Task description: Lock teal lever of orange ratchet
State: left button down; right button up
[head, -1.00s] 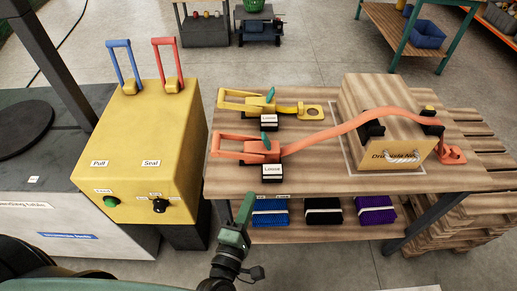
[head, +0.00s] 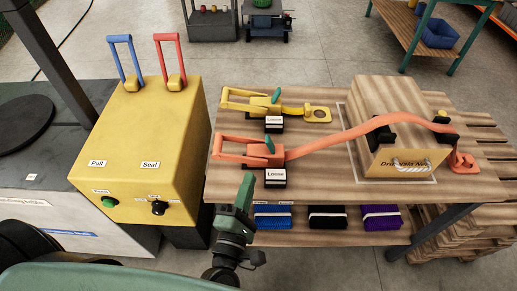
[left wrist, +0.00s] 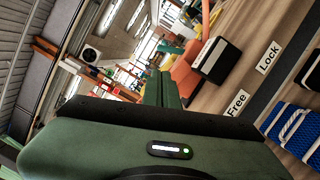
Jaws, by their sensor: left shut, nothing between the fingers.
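The orange ratchet (head: 262,157) sits at the left end of the wooden table, its orange handle pointing left. Its small teal lever (head: 269,145) stands tilted on top. A black block with a white "Loose" label (head: 275,175) is in front of it. The orange strap (head: 350,134) runs right over a wooden box. My left gripper (head: 245,186) is shut and empty, just off the table's front edge, below and left of the ratchet, apart from it. In the left wrist view the orange ratchet (left wrist: 187,75) lies beyond the shut fingers (left wrist: 163,88). My right gripper is out of view.
A yellow ratchet (head: 262,104) with its own teal lever is just behind. "Free" (left wrist: 237,102) and "Lock" (left wrist: 268,57) labels mark the table's front edge. The yellow control box (head: 150,150) stands left. Folded nets (head: 327,217) lie on the lower shelf.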

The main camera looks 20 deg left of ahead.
aim_at(258, 160)
pick_arm(q)
jog(key=shift+w+r, duration=0.1)
jog(key=shift+w, duration=0.4)
jog(key=w, duration=0.2)
jog(key=w+p, duration=0.1)
jog(key=w, duration=0.2)
jog(key=w+p, duration=0.1)
jog(key=w, duration=0.2)
jog(key=shift+a+r, duration=0.2)
jog(key=shift+r, duration=0.15)
jog(key=shift+w, duration=0.55)
jog(key=shift+p, duration=0.3)
